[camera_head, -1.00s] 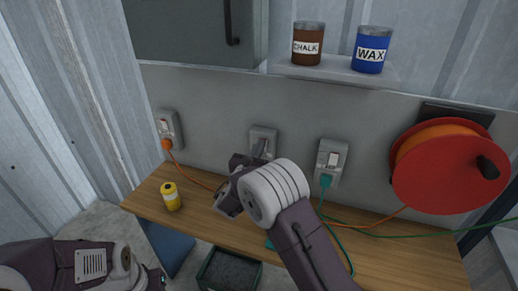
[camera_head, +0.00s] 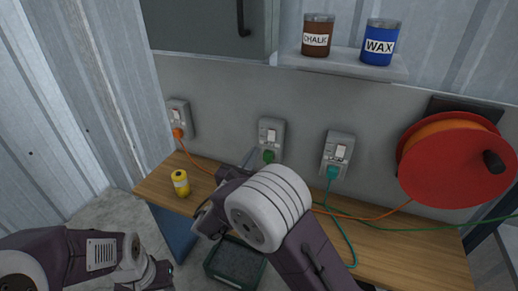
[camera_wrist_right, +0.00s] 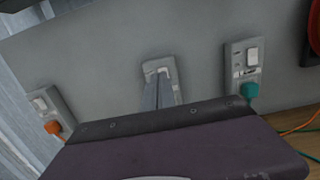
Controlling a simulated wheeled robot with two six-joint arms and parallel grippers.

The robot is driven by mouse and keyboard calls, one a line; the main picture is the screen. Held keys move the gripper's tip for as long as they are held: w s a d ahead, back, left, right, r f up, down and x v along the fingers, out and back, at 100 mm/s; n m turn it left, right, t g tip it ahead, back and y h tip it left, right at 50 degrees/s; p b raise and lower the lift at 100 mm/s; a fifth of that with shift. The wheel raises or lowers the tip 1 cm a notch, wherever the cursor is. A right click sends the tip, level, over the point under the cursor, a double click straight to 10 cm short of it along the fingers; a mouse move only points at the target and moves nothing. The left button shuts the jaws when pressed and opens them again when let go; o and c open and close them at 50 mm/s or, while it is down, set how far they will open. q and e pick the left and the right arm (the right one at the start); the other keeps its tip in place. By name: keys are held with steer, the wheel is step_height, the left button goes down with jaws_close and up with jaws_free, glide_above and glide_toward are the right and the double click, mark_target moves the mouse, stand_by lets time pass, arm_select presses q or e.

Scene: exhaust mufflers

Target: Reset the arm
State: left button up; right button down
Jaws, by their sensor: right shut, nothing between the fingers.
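My right arm reaches up from the bottom of the head view. Its gripper (camera_head: 250,158) is shut and empty, with the narrow fingertips just below and left of the middle wall socket (camera_head: 271,132). In the right wrist view the shut fingers (camera_wrist_right: 160,92) point at the middle socket (camera_wrist_right: 158,66) and hide its lower part. A dark green plug (camera_head: 268,156) sits at the bottom of that socket in the head view. My left arm (camera_head: 100,255) is folded at the bottom left, and its fingers do not show.
An orange plug (camera_head: 178,133) is in the left socket, a teal plug (camera_head: 333,172) in the right one. A red cable reel (camera_head: 455,165) hangs at right. A dark crate (camera_head: 236,262) sits below the bench.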

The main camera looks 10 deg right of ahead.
steer(key=shift+s+a, duration=0.15)
steer(key=shift+s, duration=0.15)
